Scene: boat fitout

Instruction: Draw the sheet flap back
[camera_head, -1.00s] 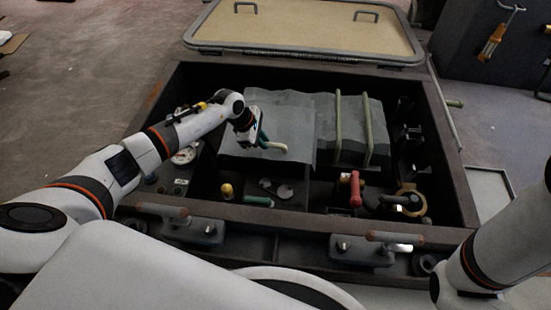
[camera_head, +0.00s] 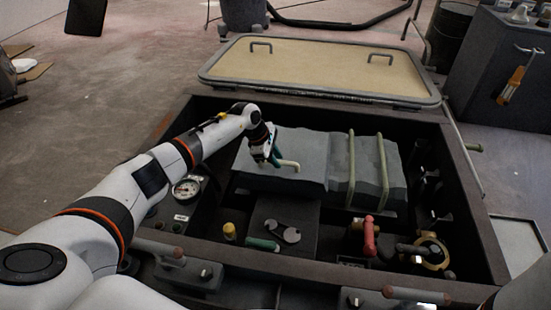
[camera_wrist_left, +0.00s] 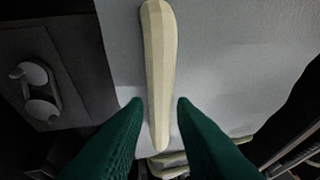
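The grey sheet flap (camera_head: 308,152) lies over the left part of the open dark compartment. A pale cream bar handle (camera_head: 288,165) is on it, and the same handle shows large in the left wrist view (camera_wrist_left: 160,60). My left gripper (camera_head: 272,160) is at the handle's near-left end. My right gripper is not in view.
A gauge (camera_head: 186,189), a yellow knob (camera_head: 229,232) and a red handle (camera_head: 369,237) stand around. Green straps (camera_head: 382,172) cross the sheet at right. The open lid (camera_head: 320,72) lies behind.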

